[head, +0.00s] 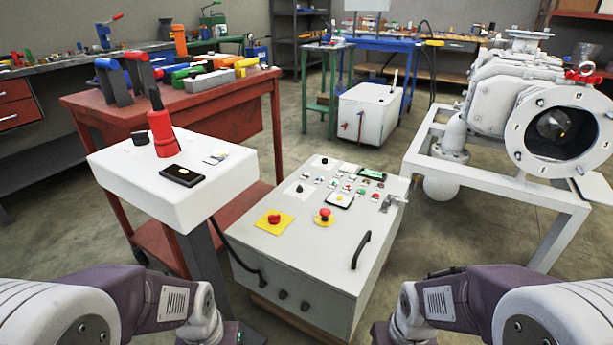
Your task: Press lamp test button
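A grey control cabinet (300,251) stands in the middle of the head view with a sloping top panel. The panel carries several small white, green and red buttons and lamps (348,187). Their labels are too small to read, so I cannot tell which is the lamp test button. Two red mushroom buttons on yellow plates, one at left (274,217) and one at right (325,214), sit nearer the front. My two forearms reach in at the bottom left and bottom right, in front of the cabinet. Both grippers are below the picture's lower edge.
A black handle (361,250) rises from the panel's right edge. A white frame (500,190) with a large pump stands at right.

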